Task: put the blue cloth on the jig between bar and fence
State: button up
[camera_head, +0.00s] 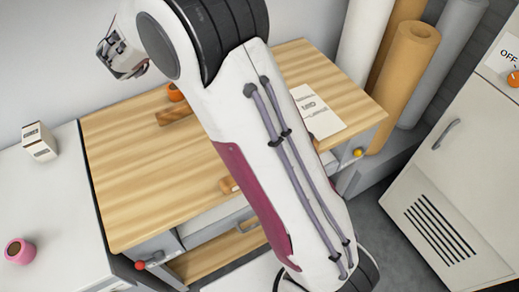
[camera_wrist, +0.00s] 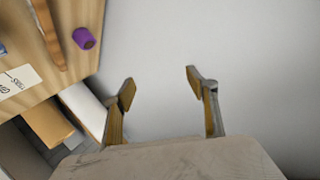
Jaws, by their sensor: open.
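My gripper (camera_head: 120,52) is raised at the upper left in the head view, beyond the back of the wooden bench top (camera_head: 140,170). In the wrist view its two fingers (camera_wrist: 160,88) are spread apart with nothing between them, and a pale wall lies behind. A small blue patch (camera_wrist: 2,48) shows at the left edge of the wrist view; I cannot tell whether it is the blue cloth. A brown wooden bar (camera_head: 174,116) lies on the bench, partly behind my arm; a long brown strip (camera_wrist: 49,35) shows in the wrist view. The jig and fence cannot be made out.
An orange cup-like thing (camera_head: 175,92) stands near the bench's back edge. A purple cylinder (camera_wrist: 84,38) shows in the wrist view. A lettered sheet (camera_head: 317,110) lies at the bench's right. Tall rolls (camera_head: 408,60) stand beyond it. The bench's left part is clear.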

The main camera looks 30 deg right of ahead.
jog(key=s+a+r+n+t+y, duration=0.1)
jog(key=s+a+r+n+y, duration=0.15)
jog(key=r, duration=0.25)
jog(key=s+a+r+n+t+y, duration=0.1)
jog(key=s+a+r+n+y, duration=0.15)
jog(key=r, duration=0.25)
jog(key=s+a+r+n+g+y, duration=0.1)
jog(key=s+n+y, duration=0.1)
jog(key=s, duration=0.3)
jog(key=s+a+r+n+y, duration=0.1)
jog(key=s+a+n+y, duration=0.15)
jog(key=s, duration=0.25)
jog(key=s+d+f+n+g, duration=0.1)
jog(key=s+d+f+g, duration=0.1)
jog(key=s, duration=0.9)
jog(key=s+d+f+n+g+h, duration=0.1)
jog(key=s+d+f, duration=0.3)
jog(key=s, duration=0.7)
jog(key=s+d+f+n+g+h, duration=0.1)
jog(key=s+d+f+g, duration=0.2)
jog(key=s+f, duration=0.3)
jog(key=s+g, duration=0.1)
jog(key=s, duration=0.3)
jog(key=shift+s+d, duration=0.35)
jog(key=shift+s, duration=0.05)
